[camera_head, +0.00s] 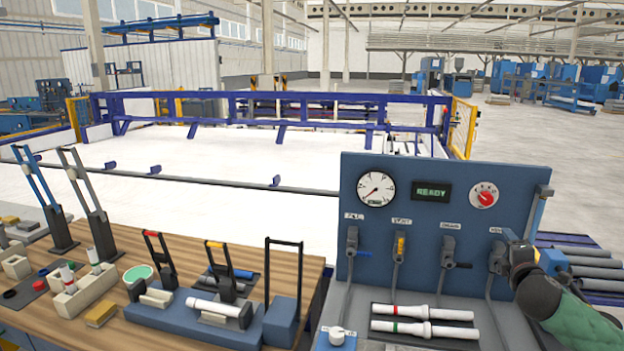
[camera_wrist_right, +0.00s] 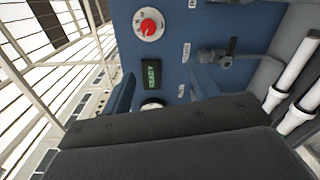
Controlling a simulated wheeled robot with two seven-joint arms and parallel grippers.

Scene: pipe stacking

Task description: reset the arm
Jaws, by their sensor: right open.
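My right arm comes in from the right edge in the head view, with a green sleeve-like link. My right gripper (camera_head: 518,252) is in front of the right side of the blue control panel (camera_head: 453,180), close to the rightmost lever (camera_head: 497,258). I cannot tell whether it touches the lever. The gripper is open and I see nothing held in it. In the right wrist view the dark gripper body fills the bottom, and the panel's face (camera_wrist_right: 172,60) lies beyond it. My left gripper is not in view.
The panel has a gauge (camera_head: 375,189), a READY display (camera_head: 431,192) and a red knob (camera_head: 484,195). Two white pipes (camera_head: 430,312) lie on a tray below. A wooden bench (camera_head: 160,335) with clamps and fittings stands at left. Grey pipes (camera_head: 590,272) lie at right.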

